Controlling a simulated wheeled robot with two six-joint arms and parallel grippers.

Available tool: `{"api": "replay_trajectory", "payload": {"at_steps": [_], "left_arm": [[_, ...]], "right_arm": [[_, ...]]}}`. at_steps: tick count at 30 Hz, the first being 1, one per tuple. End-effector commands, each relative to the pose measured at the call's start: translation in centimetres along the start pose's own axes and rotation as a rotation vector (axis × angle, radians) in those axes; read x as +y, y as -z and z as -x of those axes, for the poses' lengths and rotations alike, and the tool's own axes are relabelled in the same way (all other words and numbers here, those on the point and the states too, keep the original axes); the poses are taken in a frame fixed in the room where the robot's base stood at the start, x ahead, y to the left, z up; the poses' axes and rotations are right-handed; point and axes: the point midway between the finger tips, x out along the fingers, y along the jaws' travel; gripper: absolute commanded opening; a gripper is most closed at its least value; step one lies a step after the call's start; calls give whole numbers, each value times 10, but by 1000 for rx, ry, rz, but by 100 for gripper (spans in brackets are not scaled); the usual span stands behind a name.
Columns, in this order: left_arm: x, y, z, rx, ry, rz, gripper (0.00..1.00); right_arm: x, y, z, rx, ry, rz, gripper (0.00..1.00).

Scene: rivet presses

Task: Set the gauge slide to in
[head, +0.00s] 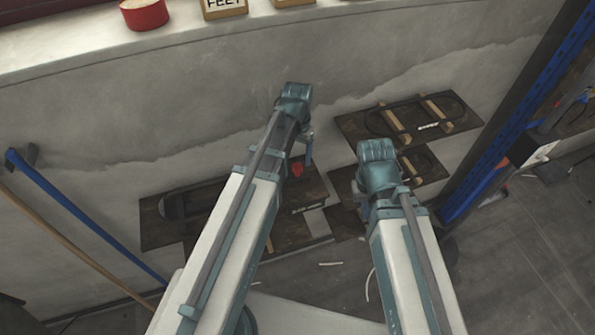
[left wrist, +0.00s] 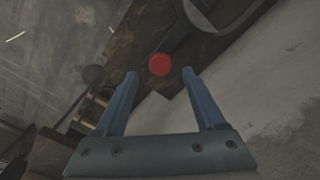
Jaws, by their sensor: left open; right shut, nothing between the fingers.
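The gauge slide appears to be the dark wall board (head: 160,237) with a long slot and a red knob (head: 297,169) near its right end. The knob also shows in the left wrist view (left wrist: 160,64), beyond and between my fingertips, with a gap to them. My left gripper (head: 308,160) is open and empty, close to the knob in the head view. My left arm hides part of the board. My right gripper (head: 361,196) is shut and empty, to the right of the knob, in front of other boards. A small white label (head: 308,208) is too small to read.
A dark board with wooden strips (head: 462,120) is at the upper right. A blue rack post (head: 490,160) stands at the right. A blue bar (head: 90,221) and a wooden pole lean at the left. A red tin (head: 146,16) stands on the ledge above.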

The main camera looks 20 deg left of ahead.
Motion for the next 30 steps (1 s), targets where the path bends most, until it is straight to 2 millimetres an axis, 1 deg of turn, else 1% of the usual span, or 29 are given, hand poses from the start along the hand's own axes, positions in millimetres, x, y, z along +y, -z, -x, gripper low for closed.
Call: {"api": "replay_trajectory", "payload": {"at_steps": [1,6,9,13,20,21,23,24,26,30], "left_arm": [[0,0,-14,0,0,0,72],[0,0,-36,0,0,0,72],[0,0,-43,0,0,0,72],[0,0,-47,0,0,0,72],[0,0,-45,0,0,0,72],[0,0,-45,0,0,0,68],[0,0,-45,0,0,0,57],[0,0,-45,0,0,0,50],[0,0,-45,0,0,0,39],[0,0,-45,0,0,0,14]], "right_arm": [[-1,1,-14,0,0,2,0],[-3,2,-36,0,-1,7,0],[-4,2,-43,0,-2,9,0],[-4,3,-46,0,-2,10,0],[-4,3,-45,0,-2,10,0],[-4,3,-45,0,-2,10,0],[-4,3,-45,0,-2,10,0],[-4,3,-45,0,-2,10,0],[-4,3,-45,0,-2,10,0],[-4,3,-45,0,-2,10,0]]}}
